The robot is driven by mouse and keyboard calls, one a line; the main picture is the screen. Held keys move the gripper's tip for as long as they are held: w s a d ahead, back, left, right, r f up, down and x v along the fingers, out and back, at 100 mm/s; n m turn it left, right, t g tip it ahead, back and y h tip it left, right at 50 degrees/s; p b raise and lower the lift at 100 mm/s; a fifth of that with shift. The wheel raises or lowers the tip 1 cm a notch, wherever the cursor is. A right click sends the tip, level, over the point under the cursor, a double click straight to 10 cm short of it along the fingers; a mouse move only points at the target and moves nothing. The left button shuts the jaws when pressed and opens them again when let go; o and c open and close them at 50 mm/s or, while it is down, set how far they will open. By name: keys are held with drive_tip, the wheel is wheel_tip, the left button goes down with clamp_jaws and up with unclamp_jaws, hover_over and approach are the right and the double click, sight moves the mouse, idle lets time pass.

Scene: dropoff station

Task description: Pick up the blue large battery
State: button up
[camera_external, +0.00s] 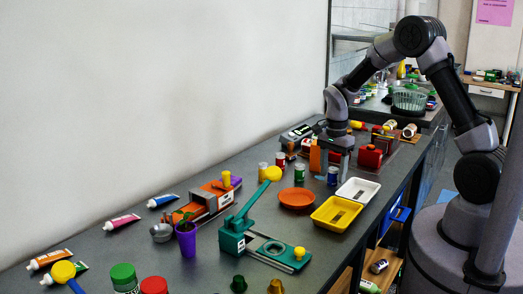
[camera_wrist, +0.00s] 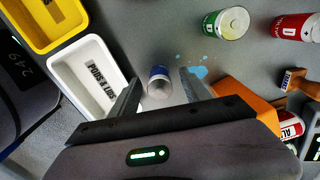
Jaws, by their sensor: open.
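The blue battery (camera_wrist: 158,73) stands on the grey counter between the two fingers of my gripper (camera_wrist: 160,82) in the wrist view. Its near end looks pale, and I see a gap between it and each finger. In the external view the blue battery (camera_external: 332,178) shows just below my gripper (camera_external: 331,168), whose fingers point down over the counter. The jaws are open and hold nothing.
A white tray (camera_wrist: 67,99) and a yellow tray (camera_wrist: 20,28) lie to the left in the wrist view. A green battery (camera_wrist: 226,23) and a red battery (camera_wrist: 294,22) stand to the right. An orange block (camera_wrist: 245,100) is beside the right finger.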

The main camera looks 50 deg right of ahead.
drive_tip(key=shift+f, duration=0.75)
drive_tip(key=shift+r, duration=0.15)
drive_tip(key=shift+c, duration=0.2)
clamp_jaws()
